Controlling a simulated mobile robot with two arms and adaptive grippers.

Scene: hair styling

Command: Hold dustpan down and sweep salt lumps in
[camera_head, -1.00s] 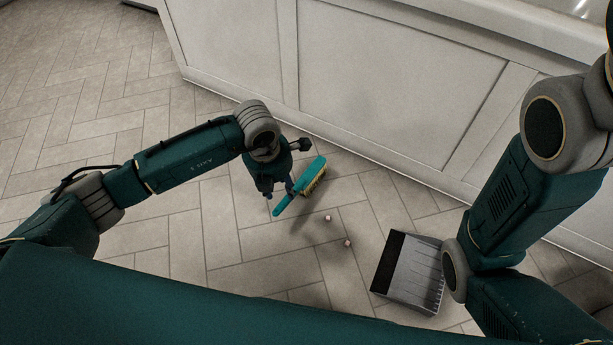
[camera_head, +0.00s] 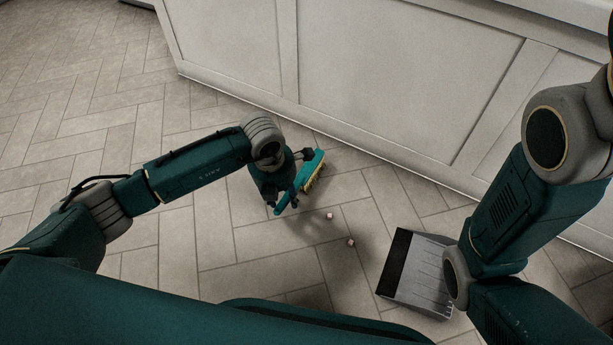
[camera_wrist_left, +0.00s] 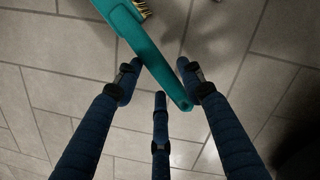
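The teal brush (camera_head: 300,184) with yellow bristles is at my left gripper (camera_head: 283,205). Two small pinkish salt lumps, one (camera_head: 329,215) nearer the brush and one (camera_head: 350,242) nearer the dustpan, lie on the floor. The dustpan (camera_head: 425,265), grey with a black front edge, lies to their right with its black edge facing them. My right arm covers the dustpan's right side, and my right gripper is hidden behind it.
A white panelled cabinet (camera_head: 390,80) stands along the back, its base bordering the floor. Pale herringbone tiles (camera_head: 230,275) are clear around the lumps and to the left. My body covers the bottom of the head view.

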